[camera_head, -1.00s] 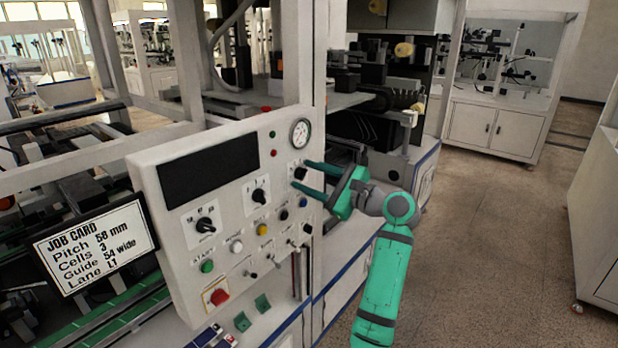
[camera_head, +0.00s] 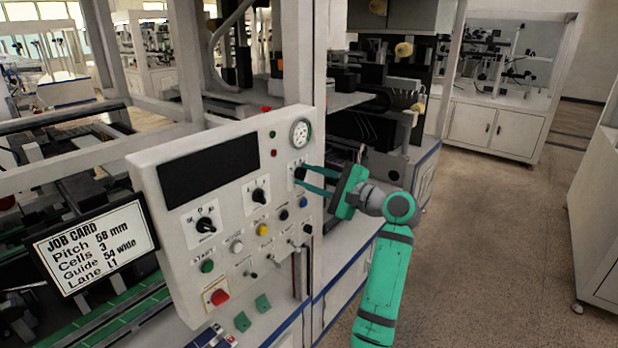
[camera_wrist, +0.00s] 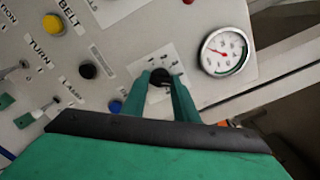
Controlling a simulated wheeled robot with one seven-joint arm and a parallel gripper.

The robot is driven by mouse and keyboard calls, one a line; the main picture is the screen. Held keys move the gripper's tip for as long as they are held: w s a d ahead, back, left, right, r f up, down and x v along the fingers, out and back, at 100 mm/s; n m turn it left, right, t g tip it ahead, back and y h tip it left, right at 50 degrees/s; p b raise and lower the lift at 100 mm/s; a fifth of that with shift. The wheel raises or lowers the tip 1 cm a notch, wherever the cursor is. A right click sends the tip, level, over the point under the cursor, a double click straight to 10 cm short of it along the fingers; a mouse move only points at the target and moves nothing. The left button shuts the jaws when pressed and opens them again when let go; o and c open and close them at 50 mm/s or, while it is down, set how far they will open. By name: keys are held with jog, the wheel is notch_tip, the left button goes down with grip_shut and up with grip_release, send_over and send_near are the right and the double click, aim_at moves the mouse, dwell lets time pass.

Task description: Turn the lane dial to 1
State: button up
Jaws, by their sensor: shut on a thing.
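The lane dial (camera_head: 299,173) is a small black knob on a white plate at the right side of the control panel, below the gauge. In the wrist view the dial (camera_wrist: 160,77) sits between my two green fingertips. My gripper (camera_head: 308,176) reaches it from the right and is shut on the knob; it also shows in the wrist view (camera_wrist: 161,88). The marks around the dial are too small and partly covered, so I cannot tell which number it points to. The job card (camera_head: 92,246) reads Pitch 58 mm, Cells 3, Guide 54 wide, Lane L1.
The white panel (camera_head: 170,262) carries two other black dials (camera_head: 206,224) (camera_head: 259,195), several buttons and toggles, and a red stop button (camera_head: 219,297). A round gauge (camera_head: 300,133) is just above the lane dial. The floor (camera_head: 500,240) to the right is clear.

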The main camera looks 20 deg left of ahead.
jog(key=n, duration=1.2)
jog(key=shift+f+n, duration=0.1)
jog(key=shift+n, duration=0.3)
jog(key=n, duration=1.2)
jog(key=o, duration=1.1)
jog(key=shift+c, duration=0.2)
